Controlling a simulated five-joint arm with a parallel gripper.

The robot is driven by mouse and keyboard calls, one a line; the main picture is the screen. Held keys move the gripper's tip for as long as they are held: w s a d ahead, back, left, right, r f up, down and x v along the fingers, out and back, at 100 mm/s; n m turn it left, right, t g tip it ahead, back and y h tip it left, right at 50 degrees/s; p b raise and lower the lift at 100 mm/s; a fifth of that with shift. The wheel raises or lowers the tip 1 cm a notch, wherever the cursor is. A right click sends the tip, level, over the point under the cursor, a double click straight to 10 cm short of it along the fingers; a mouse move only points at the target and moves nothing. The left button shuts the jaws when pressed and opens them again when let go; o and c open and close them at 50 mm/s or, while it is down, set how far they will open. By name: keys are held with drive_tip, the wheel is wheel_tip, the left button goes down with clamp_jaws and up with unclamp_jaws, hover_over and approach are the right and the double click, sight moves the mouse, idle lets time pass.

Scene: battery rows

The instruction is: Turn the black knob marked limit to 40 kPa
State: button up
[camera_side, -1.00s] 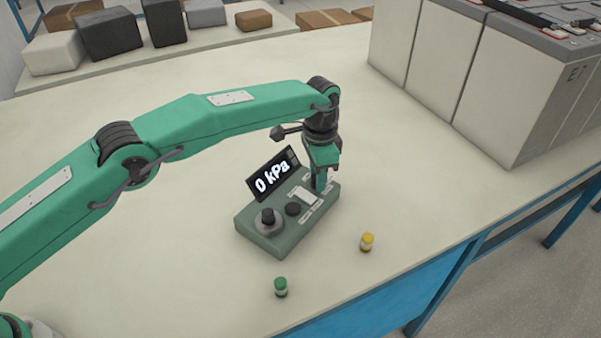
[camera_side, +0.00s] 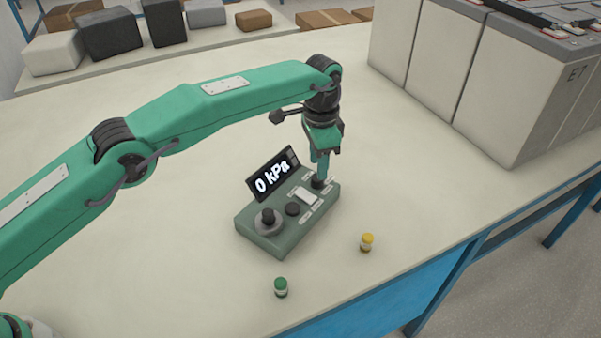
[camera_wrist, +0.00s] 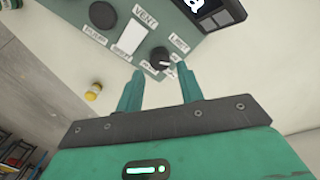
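The control box (camera_side: 262,240) stands on the table, a grey-green block with a tilted display (camera_side: 272,178) reading 0 kPa. The black limit knob (camera_wrist: 160,58) has a white pointer mark and sits beside the printed word LIMIT. In the side view the knob (camera_side: 318,183) is at the box's right end, just under my gripper (camera_side: 320,175). My gripper's two fingers (camera_wrist: 159,71) are apart in the wrist view, with the knob showing just beyond and between their tips. Nothing is held. Some small labels around the knob are too blurred to read.
The box also carries a white switch (camera_side: 306,197) by the word VENT, a black round control (camera_side: 293,209) and a larger knob (camera_side: 267,219). A green-capped vial (camera_side: 281,288) and a yellow-capped vial (camera_side: 367,242) stand in front. Large battery blocks (camera_side: 510,90) stand at right.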

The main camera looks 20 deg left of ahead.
sight(315, 176)
drive_tip(key=shift+r, duration=1.85)
drive_tip(key=shift+w+a+r, duration=0.1)
drive_tip(key=shift+a+r, duration=0.25)
drive_tip(key=shift+r, duration=0.2)
drive_tip(key=s+a+r+n+t, duration=0.1)
drive_tip(key=a+r+n, duration=0.2)
drive_tip(key=a+r, duration=0.8)
drive_tip(key=s+a+r+n+t, duration=0.2)
drive_tip(key=s+a+r+n, duration=0.1)
drive_tip(key=s+a+r, duration=0.6)
drive_tip(key=s+a+f+n+t, duration=0.1)
drive_tip(key=s+a+f+n, duration=0.1)
drive_tip(key=s+a, duration=0.9)
drive_tip(key=s+a+f+n+t, duration=0.1)
drive_tip(key=s+a+f+n, duration=0.2)
drive_tip(key=s+f, duration=0.4)
drive_tip(key=s, duration=0.6)
drive_tip(key=shift+a+t, duration=0.3)
drive_tip(key=shift+a, duration=0.1)
